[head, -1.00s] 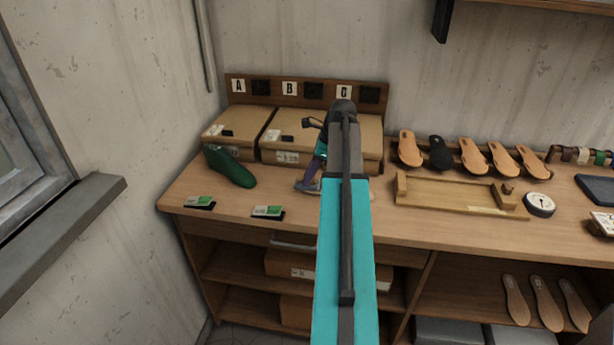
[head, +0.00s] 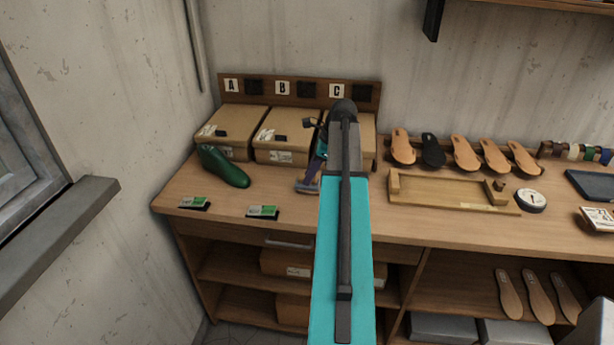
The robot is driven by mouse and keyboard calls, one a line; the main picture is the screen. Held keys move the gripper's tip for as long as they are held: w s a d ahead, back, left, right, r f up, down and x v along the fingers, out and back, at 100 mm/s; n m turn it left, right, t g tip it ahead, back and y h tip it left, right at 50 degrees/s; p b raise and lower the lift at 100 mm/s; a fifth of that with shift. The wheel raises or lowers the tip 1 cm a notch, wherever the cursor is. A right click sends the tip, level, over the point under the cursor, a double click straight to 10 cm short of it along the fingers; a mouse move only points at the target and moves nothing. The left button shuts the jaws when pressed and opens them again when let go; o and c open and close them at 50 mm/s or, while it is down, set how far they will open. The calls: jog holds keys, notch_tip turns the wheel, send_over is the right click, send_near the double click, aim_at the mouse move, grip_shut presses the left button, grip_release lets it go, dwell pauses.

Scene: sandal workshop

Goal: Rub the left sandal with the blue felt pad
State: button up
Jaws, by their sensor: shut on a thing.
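My gripper (head: 314,172) is low over the left part of the bench, in front of the boxes, mostly hidden behind my teal arm. It is shut on a small bluish-purple thing, taken as the blue felt pad, of which only a sliver shows. Just below it a small brownish and blue shape (head: 306,187) shows at the bench top; this may be the left sandal, but most of it is hidden by my arm. I cannot tell whether the pad touches it.
Cardboard boxes (head: 283,137) stand at the back under letters A, B and C. A green shoe form (head: 222,167) and two green-white cards (head: 263,211) lie left. A wooden tray (head: 440,192), a round gauge (head: 531,200) and several soles (head: 466,153) are right.

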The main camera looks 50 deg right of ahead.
aim_at(318, 183)
jog(key=shift+s+d+f, duration=0.15)
jog(key=shift+s+d, duration=0.45)
jog(key=shift+s, duration=0.3)
jog(key=shift+p, duration=0.3)
jog(key=shift+s+d+p, duration=0.4)
jog(key=shift+s+d, duration=0.2)
jog(key=shift+s, duration=0.3)
jog(key=shift+s+d+p, duration=0.4)
jog(key=shift+s+d, duration=0.25)
jog(key=shift+s, duration=0.2)
jog(key=shift+w+a, duration=0.15)
jog(key=shift+w, duration=0.05)
jog(key=shift+w+a+p, duration=0.35)
jog(key=shift+w+a, duration=0.2)
jog(key=shift+w, duration=0.15)
jog(key=shift+f, duration=0.1)
